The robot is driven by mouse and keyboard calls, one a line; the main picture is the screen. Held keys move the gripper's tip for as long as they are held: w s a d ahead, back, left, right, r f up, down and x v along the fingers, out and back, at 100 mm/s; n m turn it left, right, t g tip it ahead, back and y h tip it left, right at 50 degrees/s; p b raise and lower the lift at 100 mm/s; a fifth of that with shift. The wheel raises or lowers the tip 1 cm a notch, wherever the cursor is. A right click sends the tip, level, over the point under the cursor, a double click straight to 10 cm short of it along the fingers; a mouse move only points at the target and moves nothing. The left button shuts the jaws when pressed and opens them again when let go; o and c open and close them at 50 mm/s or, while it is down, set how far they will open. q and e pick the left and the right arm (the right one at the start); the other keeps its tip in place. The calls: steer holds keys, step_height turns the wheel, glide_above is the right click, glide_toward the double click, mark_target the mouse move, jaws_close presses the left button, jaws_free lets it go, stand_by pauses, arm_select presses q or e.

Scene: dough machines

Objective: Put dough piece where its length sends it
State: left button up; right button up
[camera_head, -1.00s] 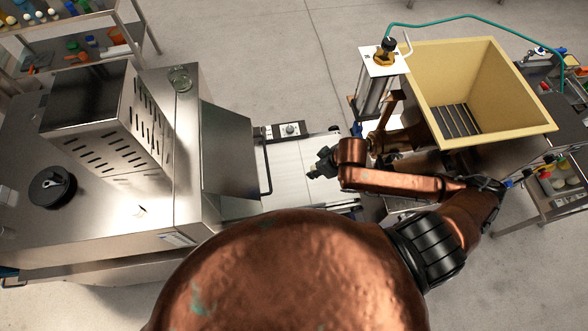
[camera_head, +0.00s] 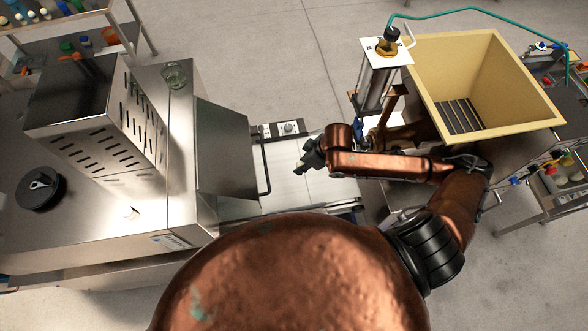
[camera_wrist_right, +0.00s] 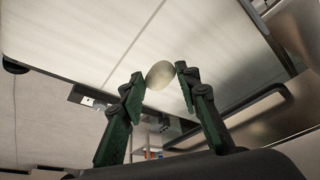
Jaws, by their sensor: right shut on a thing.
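A small pale rounded dough piece (camera_wrist_right: 158,76) sits between the fingertips of my right gripper (camera_wrist_right: 160,71) in the right wrist view. The fingers are closed on its two sides. In the head view my right gripper (camera_head: 310,154) is over the light belt surface (camera_head: 290,185), right of the steel machine's tilted panel (camera_head: 226,150). The dough piece cannot be made out in the head view. My left gripper is not in view.
A steel machine (camera_head: 185,140) with a slotted housing (camera_head: 110,145) stands left. A control box with a dial (camera_head: 288,128) sits at the belt's far edge. A yellow hopper (camera_head: 535,118) stands right, beside a white-topped column (camera_head: 372,50). Grey floor lies open behind.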

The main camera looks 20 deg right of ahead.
glide_above(291, 171)
steer(key=s+d, duration=0.1)
steer(key=f, duration=0.4)
steer(key=shift+s+f, duration=0.2)
steer(key=shift+f, duration=0.2)
steer(key=shift+w+f+b, duration=0.1)
steer(key=shift+f+b, duration=0.2)
steer(key=shift+f, duration=1.4)
steer(key=o, duration=0.9)
steer(key=shift+f, duration=0.1)
